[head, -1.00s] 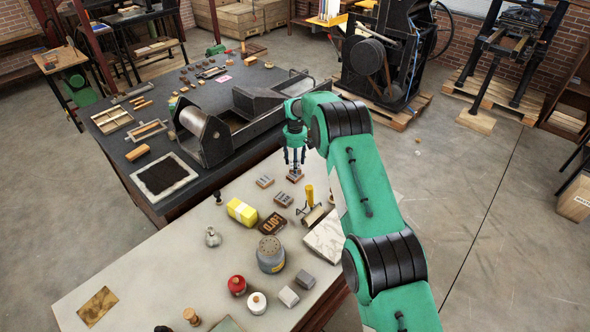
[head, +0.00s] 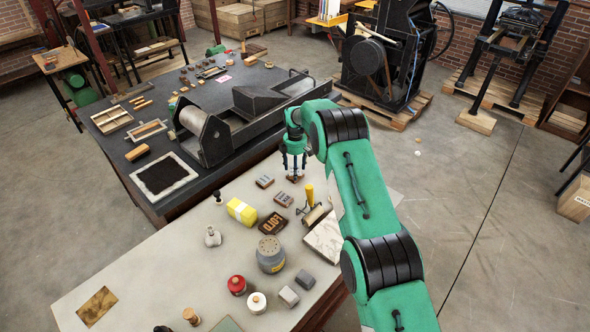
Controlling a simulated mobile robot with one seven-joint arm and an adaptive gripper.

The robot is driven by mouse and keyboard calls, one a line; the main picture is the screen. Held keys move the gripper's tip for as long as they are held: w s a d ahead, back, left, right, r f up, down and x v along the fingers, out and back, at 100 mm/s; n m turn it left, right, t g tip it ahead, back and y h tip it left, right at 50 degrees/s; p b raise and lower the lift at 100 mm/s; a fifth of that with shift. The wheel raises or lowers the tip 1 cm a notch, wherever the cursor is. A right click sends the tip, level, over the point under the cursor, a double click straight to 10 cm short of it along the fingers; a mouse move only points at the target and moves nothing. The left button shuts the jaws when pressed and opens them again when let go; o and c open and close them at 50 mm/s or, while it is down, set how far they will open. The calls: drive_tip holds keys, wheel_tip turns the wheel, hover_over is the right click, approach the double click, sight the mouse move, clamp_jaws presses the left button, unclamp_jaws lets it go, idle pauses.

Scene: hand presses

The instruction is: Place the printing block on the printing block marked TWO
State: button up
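My gripper (head: 294,171) points down over the far right part of the pale table. Its fingers are at a small brown printing block (head: 295,178); whether they touch it or stand around it is too small to tell. Two similar printing blocks with grey faces lie nearby, one to the left (head: 264,182) and one nearer the camera (head: 284,199). The markings on these small blocks cannot be read, so I cannot tell which is marked TWO. The far side of the block at my gripper is partly hidden by the fingers.
A dark lettered plate (head: 272,223), a yellow pack (head: 241,211), a brayer (head: 316,215) with an upright yellow handle and a pale slab (head: 325,238) lie close by. A grey canister (head: 270,256) stands nearer the camera. A dark press bed (head: 120,160) lies beyond.

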drive_tip(key=shift+o, duration=0.2)
drive_tip(key=shift+r, duration=0.15)
wheel_tip(320, 180, up, 12)
drive_tip(key=p, duration=0.1)
idle(0.6)
idle(0.8)
